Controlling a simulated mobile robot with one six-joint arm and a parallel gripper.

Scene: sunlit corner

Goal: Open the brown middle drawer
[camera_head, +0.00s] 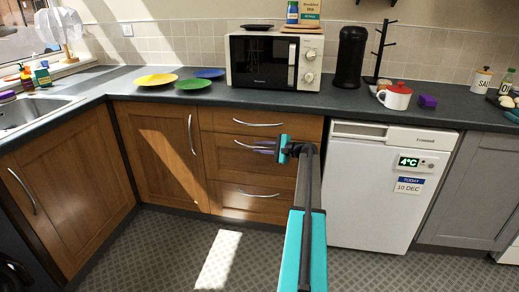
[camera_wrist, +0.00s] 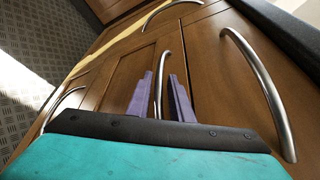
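The brown middle drawer (camera_head: 228,164) is in a wooden stack under the counter and looks shut, flush with the fronts around it. Its curved metal handle (camera_head: 243,145) is partly hidden by my gripper (camera_head: 263,148) in the head view. In the wrist view, my gripper (camera_wrist: 161,98) has its two purple fingers apart, one on each side of the middle drawer handle (camera_wrist: 166,62). A gap shows between the fingers. I cannot tell whether either finger touches the handle.
The top drawer handle (camera_wrist: 262,92) and bottom drawer handle (camera_head: 258,193) lie on either side. A wooden cupboard door (camera_head: 158,150) is to the left and a white appliance (camera_head: 375,205) to the right. The floor (camera_head: 170,250) in front is clear.

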